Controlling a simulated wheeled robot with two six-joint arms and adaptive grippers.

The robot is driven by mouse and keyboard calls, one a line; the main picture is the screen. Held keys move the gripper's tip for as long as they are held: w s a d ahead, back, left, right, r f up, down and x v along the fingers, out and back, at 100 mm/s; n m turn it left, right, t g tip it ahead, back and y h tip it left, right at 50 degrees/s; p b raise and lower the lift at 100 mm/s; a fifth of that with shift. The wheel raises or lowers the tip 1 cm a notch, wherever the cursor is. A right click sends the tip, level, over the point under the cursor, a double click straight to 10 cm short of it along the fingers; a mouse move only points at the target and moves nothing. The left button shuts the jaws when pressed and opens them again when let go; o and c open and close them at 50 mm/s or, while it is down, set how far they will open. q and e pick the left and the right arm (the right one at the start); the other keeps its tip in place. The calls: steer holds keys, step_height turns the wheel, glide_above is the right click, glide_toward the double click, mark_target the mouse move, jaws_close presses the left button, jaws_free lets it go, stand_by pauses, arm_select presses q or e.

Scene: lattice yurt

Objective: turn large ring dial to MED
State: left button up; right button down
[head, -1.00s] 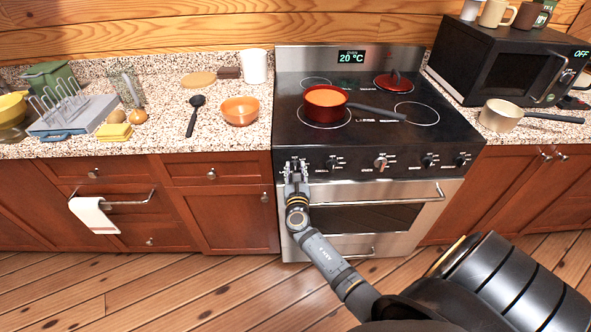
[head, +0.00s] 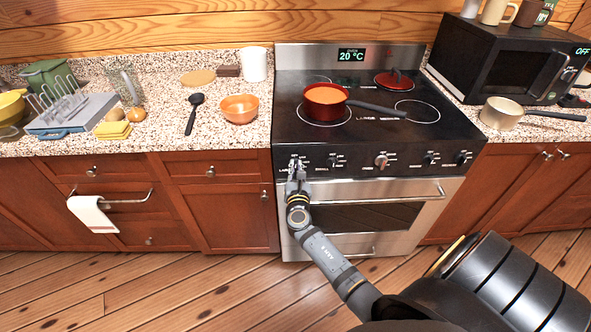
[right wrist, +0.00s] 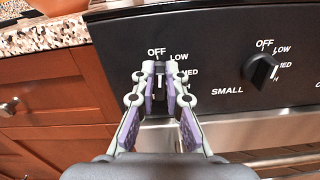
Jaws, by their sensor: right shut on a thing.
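The large ring dial (right wrist: 160,82) is the leftmost knob on the stove's black front panel, beside the LARGE label in the head view. My right gripper (head: 297,166) reaches it from below and in front. In the right wrist view the right gripper's fingertips (right wrist: 160,68) are closed on the dial from both sides. OFF shows above it, LOW at the upper right, and the MED label is partly covered by a finger. The fingers hide much of the dial, so its exact setting is unclear. My left gripper is not in view.
The small ring dial (right wrist: 261,70) sits just right, with more knobs beyond. The oven handle (head: 375,199) runs below the panel. A red pot (head: 326,114) stands on the front left ring. The oven display (head: 351,55) reads 20 °C. Wooden cabinets (head: 218,215) are left.

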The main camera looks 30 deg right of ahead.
steer(key=m+b, duration=0.4)
steer(key=m, duration=0.1)
steer(key=d+f+m+b, duration=0.1)
steer(key=m+b, duration=0.3)
steer(key=m, duration=0.2)
steer(key=s+f+m+b, duration=0.1)
steer(key=m+b, duration=0.3)
steer(key=m, duration=0.1)
steer(key=shift+d+m, duration=0.15)
steer(key=shift+m, duration=0.15)
steer(key=c, duration=1.4)
jaws_free()
steer(key=shift+r, duration=0.1)
steer(key=v, duration=1.2)
